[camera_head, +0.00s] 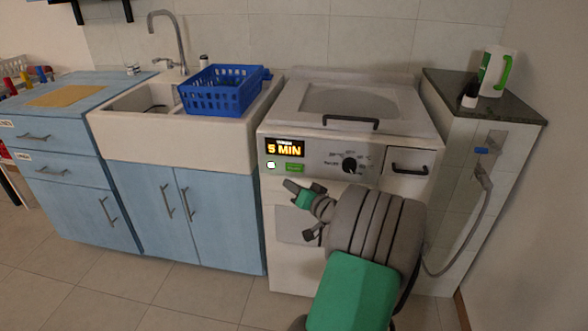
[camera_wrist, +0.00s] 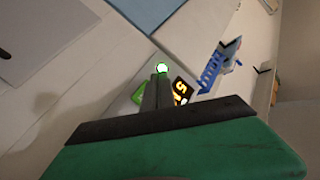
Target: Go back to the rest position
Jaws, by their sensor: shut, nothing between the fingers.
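My gripper (camera_head: 290,186) is in front of the washing machine (camera_head: 283,245), just below the left part of its control panel. Its fingers are shut with nothing between them. In the head view this button (camera_head: 270,165) sits left of a green button (camera_head: 294,167), under a display (camera_head: 285,147) reading "5 MIN". My arm covers the machine's lower right front.
A blue basket (camera_head: 222,92) stands on the sink (camera_head: 140,125) at left. A dark counter (camera_head: 515,108) at right holds a white and green jug (camera_head: 494,72) and a small bottle (camera_head: 470,96). A hose (camera_head: 472,225) hangs beside the machine. The floor (camera_head: 120,285) at left is clear.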

